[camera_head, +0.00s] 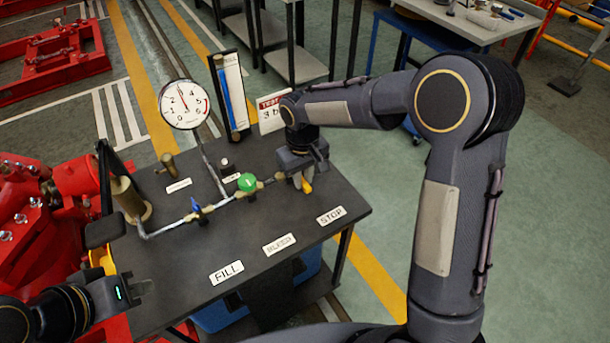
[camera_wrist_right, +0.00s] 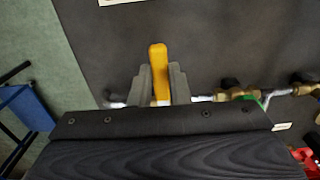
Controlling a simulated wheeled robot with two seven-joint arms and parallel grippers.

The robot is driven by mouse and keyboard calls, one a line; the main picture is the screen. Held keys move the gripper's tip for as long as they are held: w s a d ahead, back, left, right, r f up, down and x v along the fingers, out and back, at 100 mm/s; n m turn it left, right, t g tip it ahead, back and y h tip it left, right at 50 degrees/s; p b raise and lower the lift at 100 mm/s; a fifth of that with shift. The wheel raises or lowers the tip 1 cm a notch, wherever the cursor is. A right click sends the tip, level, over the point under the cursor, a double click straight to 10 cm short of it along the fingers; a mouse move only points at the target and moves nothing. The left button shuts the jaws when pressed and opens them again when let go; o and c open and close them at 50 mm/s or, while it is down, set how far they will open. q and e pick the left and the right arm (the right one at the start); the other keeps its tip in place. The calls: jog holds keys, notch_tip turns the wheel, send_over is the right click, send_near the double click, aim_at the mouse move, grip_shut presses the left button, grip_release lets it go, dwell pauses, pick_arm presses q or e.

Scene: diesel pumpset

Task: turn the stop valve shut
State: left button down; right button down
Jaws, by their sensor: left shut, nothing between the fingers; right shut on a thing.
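The stop valve's yellow lever (camera_head: 307,186) is at the right end of the pipe on the dark bench, behind the STOP label (camera_head: 331,216). My right gripper (camera_head: 304,180) is over it from above, with its fingers shut on the lever. In the right wrist view the yellow lever (camera_wrist_right: 159,58) stands between the two grey fingers, its end sticking out past them. There it points crosswise to the pipe (camera_wrist_right: 200,98). The valve body is hidden by the gripper. My left gripper (camera_head: 138,289) is shut and empty at the bench's front left corner.
A round gauge (camera_head: 184,104), a sight tube panel (camera_head: 230,95) and a test sign (camera_head: 271,112) stand behind. FILL (camera_head: 227,272) and BLEED (camera_head: 279,245) labels lie on the clear bench front.

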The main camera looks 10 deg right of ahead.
dwell(0.3)
jog(key=c, duration=1.4)
grip_release()
jog(key=shift+o, duration=0.2)
notch_tip(320, 180, up, 8)
jog(key=shift+f, duration=0.1)
jog(key=s+d+r+m+t+y, duration=0.1)
jog(key=s+d+r, duration=0.15)
jog(key=s, duration=0.35)
jog(key=s+d+r+m+t+y+p, duration=0.1)
jog(key=s+d+r, duration=0.1)
jog(key=s+d, duration=0.25)
jog(key=s+d+r+m+t+y, duration=0.1)
jog(key=s+d+r+m, duration=0.15)
jog(key=s, duration=0.45)
jog(key=s+f+m+t, duration=0.1)
jog(key=s+f+t, duration=0.1)
jog(key=s, duration=0.5)
jog(key=shift+s+d+f+t+y+p, duration=0.2)
jog(key=shift+s+t+y+p, duration=0.1)
jog(key=shift+y, duration=0.1)
